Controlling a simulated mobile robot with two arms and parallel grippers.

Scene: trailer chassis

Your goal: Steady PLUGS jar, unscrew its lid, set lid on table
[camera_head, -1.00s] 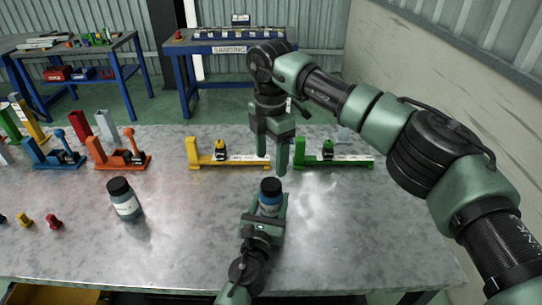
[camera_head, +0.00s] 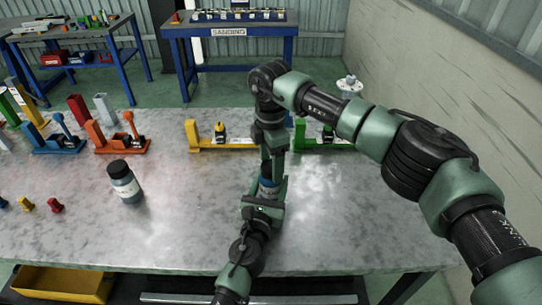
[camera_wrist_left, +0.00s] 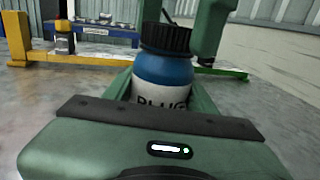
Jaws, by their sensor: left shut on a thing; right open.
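The PLUGS jar (camera_wrist_left: 163,82) is a blue, white-labelled jar standing upright, with a black ribbed lid (camera_wrist_left: 166,38) on it. In the head view only a strip of the jar (camera_head: 267,186) shows. My left gripper (camera_head: 266,193) is shut on the jar's body from the front. My right gripper (camera_head: 272,160) is open and points down over the jar. In the wrist view one green right finger (camera_wrist_left: 214,28) hangs close beside the lid. I cannot tell whether it touches. The right gripper hides the lid in the head view.
A second dark-lidded jar (camera_head: 125,183) stands to the left. Yellow (camera_head: 228,145) and green (camera_head: 312,146) fixtures stand behind the jar, orange and blue ones farther left. The metal table (camera_head: 340,215) is clear at right and between the jars.

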